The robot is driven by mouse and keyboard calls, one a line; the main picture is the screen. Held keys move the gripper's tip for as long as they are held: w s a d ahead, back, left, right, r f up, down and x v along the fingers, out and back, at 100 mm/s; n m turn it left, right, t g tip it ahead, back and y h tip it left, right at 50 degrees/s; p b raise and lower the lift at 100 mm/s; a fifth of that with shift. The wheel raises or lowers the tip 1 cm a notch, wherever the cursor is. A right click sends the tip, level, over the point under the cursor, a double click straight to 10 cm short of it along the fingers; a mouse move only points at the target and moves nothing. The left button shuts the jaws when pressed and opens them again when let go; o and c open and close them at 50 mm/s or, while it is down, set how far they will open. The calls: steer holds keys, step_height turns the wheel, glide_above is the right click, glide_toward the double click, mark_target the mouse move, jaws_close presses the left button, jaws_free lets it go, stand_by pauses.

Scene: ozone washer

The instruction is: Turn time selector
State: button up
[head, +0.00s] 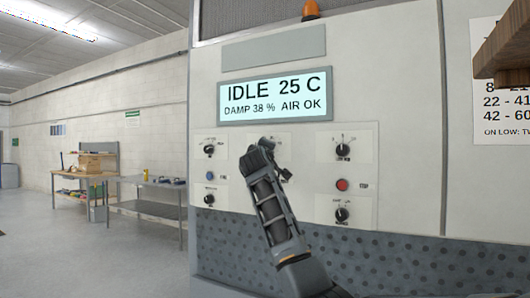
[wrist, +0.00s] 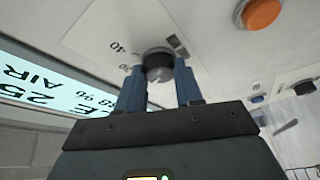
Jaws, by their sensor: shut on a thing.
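The time selector is a round dark knob (wrist: 158,66) on a light plate with numbers around it, seen in the wrist view. My gripper (wrist: 160,74) has its two blue fingers on either side of this knob and is shut on it. The knob's pointer direction is not clear. In the head view my gripper (head: 268,156) is at the middle of the washer panel, below the display (head: 275,95), and my arm hides this knob.
Other black knobs sit at the upper left (head: 209,150), upper right (head: 343,150) and lower right (head: 341,214). A red button (head: 343,184) is on the right. An orange button (wrist: 262,12) is close to the held knob. A brown wooden shelf (head: 505,48) juts in at upper right.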

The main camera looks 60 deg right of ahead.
steer(key=o, duration=1)
steer(key=shift+o, duration=0.2)
steer(key=b+v, duration=0.2)
steer(key=v, duration=0.6)
steer(key=shift+f, duration=0.1)
